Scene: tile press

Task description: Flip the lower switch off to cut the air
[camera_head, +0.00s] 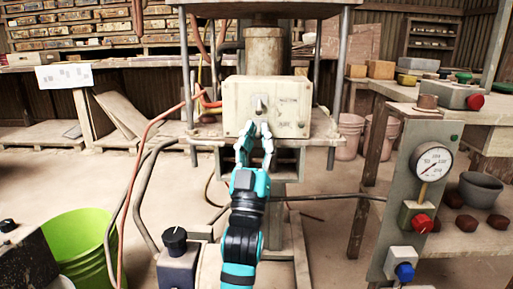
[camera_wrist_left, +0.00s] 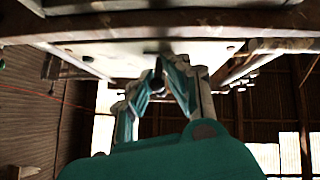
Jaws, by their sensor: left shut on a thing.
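A cream switch box (camera_head: 290,100) is mounted on the front of the press. A metal upper switch (camera_head: 259,101) shows on its face. My left gripper (camera_head: 259,128) reaches up from below, its fingers at the lower part of the box face. It is shut on the lower switch, which its fingertips mostly hide in the head view. In the left wrist view, the gripper's (camera_wrist_left: 158,68) fingertips close around a small dark piece (camera_wrist_left: 157,64) by the pale box (camera_wrist_left: 110,57). The switch's on or off position cannot be told. My right gripper is not in view.
A panel with a pressure gauge (camera_head: 433,163), a red knob (camera_head: 422,223) and a blue knob (camera_head: 404,271) stands on the right. A green bucket (camera_head: 82,245) is at lower left. Orange and grey hoses (camera_head: 137,187) hang left of my arm. Press posts (camera_head: 343,75) flank the box.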

